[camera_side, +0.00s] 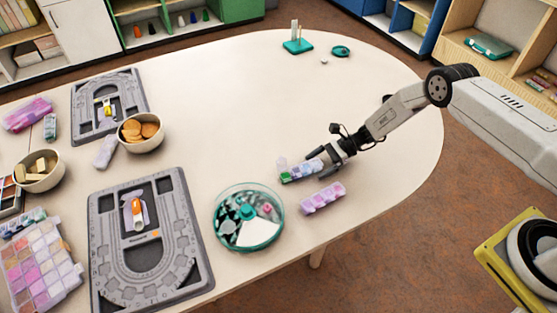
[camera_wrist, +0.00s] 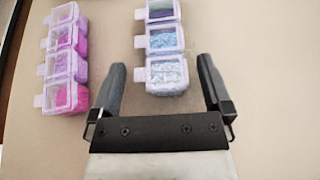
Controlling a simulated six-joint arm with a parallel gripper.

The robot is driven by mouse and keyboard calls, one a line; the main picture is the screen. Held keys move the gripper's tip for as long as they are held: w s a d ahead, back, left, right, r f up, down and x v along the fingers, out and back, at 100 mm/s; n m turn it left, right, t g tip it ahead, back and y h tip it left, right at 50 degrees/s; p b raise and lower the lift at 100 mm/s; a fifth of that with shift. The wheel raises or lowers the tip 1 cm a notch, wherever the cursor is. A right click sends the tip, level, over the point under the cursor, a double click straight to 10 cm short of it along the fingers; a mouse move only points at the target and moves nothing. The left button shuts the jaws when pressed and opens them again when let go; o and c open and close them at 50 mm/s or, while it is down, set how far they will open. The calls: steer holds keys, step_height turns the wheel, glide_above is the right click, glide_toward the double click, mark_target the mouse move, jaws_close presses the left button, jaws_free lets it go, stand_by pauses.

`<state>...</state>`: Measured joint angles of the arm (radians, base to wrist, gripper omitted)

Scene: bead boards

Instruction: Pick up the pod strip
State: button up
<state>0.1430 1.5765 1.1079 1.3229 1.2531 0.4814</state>
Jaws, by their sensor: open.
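A pod strip of clear lidded compartments (camera_side: 300,171) lies on the table, with a green pod at its left end and blue and pale pods along it. In the wrist view its blue pods (camera_wrist: 165,40) run up and out of the top of the picture. My gripper (camera_side: 330,158) is open at the strip's right end. A second, pink and purple pod strip (camera_side: 322,198) lies alongside, also at upper left in the wrist view (camera_wrist: 66,58).
A round teal-rimmed tray (camera_side: 222,236) stands just left of the strips. Two grey bead boards (camera_side: 104,285) (camera_side: 80,130), bowls (camera_side: 142,146) and a pink bead box (camera_side: 40,270) fill the left side. The table beyond the strips is mostly clear.

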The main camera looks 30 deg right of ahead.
steer(key=c, duration=1.3)
steer(key=shift+o, duration=0.2)
steer(key=shift+r, duration=0.15)
steer(key=shift+r, duration=1)
steer(key=s+d+r, duration=0.2)
steer(key=s+r, duration=0.8)
steer(key=s, duration=0.4)
steer(key=shift+r, duration=0.4)
steer(key=shift+d, duration=0.1)
